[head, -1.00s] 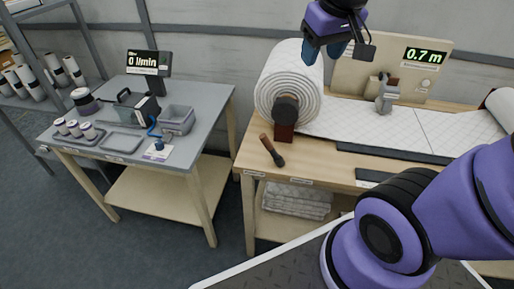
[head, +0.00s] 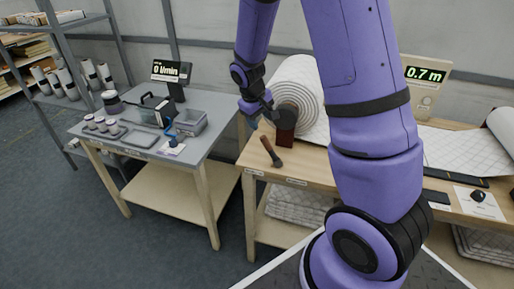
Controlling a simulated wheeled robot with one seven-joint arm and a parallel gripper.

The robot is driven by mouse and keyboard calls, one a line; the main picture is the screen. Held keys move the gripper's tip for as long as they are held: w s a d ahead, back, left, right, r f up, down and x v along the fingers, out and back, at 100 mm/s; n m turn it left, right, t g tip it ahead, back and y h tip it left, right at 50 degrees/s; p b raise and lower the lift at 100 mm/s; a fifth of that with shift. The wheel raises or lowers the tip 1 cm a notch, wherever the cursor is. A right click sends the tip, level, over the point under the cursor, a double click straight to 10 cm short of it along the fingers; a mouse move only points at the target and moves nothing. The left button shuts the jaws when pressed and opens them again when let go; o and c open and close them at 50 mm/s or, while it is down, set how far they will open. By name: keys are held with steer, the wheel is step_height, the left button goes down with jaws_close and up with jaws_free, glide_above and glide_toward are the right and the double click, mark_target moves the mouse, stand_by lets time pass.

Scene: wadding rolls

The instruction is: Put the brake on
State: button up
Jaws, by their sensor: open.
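The large white quilted wadding roll (head: 298,92) lies on its side at the left end of the wooden bench. A dark round hub (head: 288,117) sits at its end, above a reddish-brown block (head: 284,138). A lever with a brown grip and a dark end (head: 271,150) slants at the bench's front left corner; it may be the brake. My gripper (head: 260,119) is open, just left of the hub and above the lever, apart from the lever. Whether it touches the hub I cannot tell. My arm hides part of the roll and the bench middle.
A grey table (head: 205,141) with a meter (head: 172,73) reading 0 l/min, a grey bin (head: 187,122) and several small spools stands left, across a narrow gap. A length display (head: 425,73) reads 0.7 m. Folded wadding lies on the bench's lower shelf.

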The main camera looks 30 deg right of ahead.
mark_target(263, 137)
steer(key=x, duration=1.1)
steer(key=shift+a+f, duration=0.2)
steer(key=shift+f, duration=0.25)
jaws_close()
